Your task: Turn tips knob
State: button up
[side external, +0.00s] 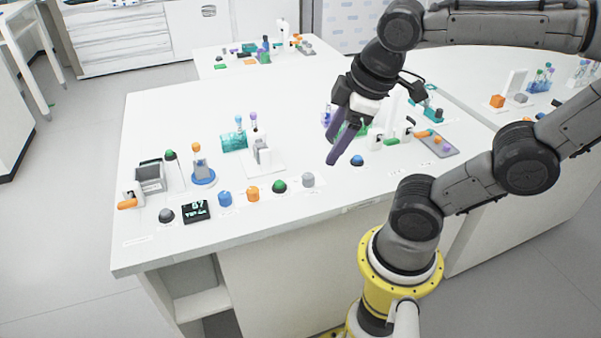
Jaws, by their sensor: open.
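My gripper (334,143) hangs over the right half of the white table, fingers pointing down. Its dark purple fingers are apart, with nothing seen between them. A dark blue round knob (357,160) sits on the table just right of the fingertips. A row along the front holds a blue knob (225,198), an orange knob (252,194), a green knob (280,186) and a grey knob (308,179), all left of my gripper. A dark grey dome (166,215) is farther left. The labels are too small to read, so I cannot tell which is the tips knob.
A black display (195,211) stands near the front left edge. A white stand (263,162) and a teal rack (234,141) are mid-table. A grey tray (432,144) lies at the right. My gripper partly hides items behind it. The back left tabletop is clear.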

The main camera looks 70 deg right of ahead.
jog(key=w+d+n+g+h, duration=0.2)
jog(key=w+d+n+g, duration=0.1)
jog(key=w+n+g, duration=0.3)
jog(key=n+h, duration=0.1)
jog(key=n, duration=0.1)
send_near(308, 176)
jog(key=shift+g, duration=0.3)
jog(key=x, duration=0.8)
jog(key=shift+w+d+f, duration=0.15)
jog(key=shift+w+f, duration=0.05)
jog(key=shift+f, duration=0.1)
grip_shut()
